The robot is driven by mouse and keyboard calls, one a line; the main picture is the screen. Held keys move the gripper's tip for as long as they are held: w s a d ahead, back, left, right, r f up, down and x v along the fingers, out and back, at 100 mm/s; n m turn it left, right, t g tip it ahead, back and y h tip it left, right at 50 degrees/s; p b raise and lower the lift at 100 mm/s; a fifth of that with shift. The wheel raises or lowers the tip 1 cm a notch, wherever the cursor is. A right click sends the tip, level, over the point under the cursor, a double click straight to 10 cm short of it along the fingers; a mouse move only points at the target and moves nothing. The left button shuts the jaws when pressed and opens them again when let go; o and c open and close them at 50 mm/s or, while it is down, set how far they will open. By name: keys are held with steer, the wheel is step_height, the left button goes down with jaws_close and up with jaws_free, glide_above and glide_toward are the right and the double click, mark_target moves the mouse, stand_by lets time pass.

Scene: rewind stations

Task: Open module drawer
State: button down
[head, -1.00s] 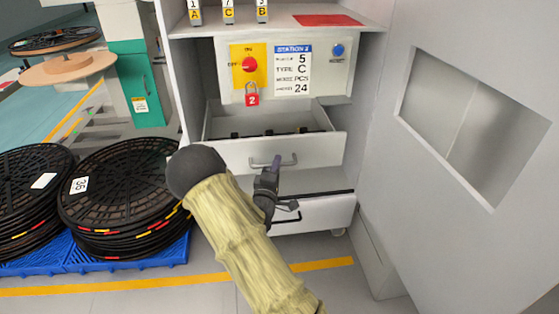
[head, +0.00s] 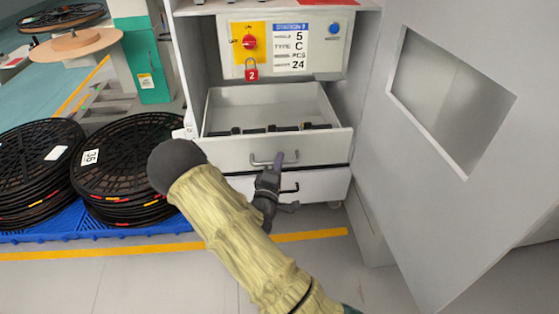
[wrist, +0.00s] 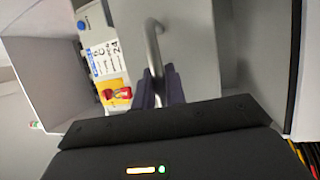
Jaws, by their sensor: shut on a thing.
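The module drawer (head: 230,153) is a light grey drawer in the cabinet, below the control panel. It stands pulled out, and several dark parts lie in a row inside it near its front. Its bar handle (head: 262,161) is on the front face and also shows in the wrist view (wrist: 152,40). My gripper (head: 278,163) is shut on this handle, with its dark fingers on either side of the bar in the wrist view. A second drawer (head: 320,184) below is shut, and my gripper partly hides its handle.
The control panel (head: 335,58) has a red switch (head: 250,42), a red padlock (head: 252,74) and a station label. An open cabinet door (head: 400,130) with a window stands at right. Black reels (head: 125,165) sit on a blue pallet (head: 70,222) at left. The floor in front is clear.

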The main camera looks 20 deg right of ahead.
steer(key=shift+d, duration=0.1)
steer(key=c, duration=1.5)
jaws_free()
steer(key=shift+o, duration=0.2)
steer(key=p+v, duration=0.3)
steer(key=v, duration=1.4)
steer(key=shift+s, duration=0.2)
steer(key=shift+w+f, duration=0.1)
steer(key=shift+f, duration=0.1)
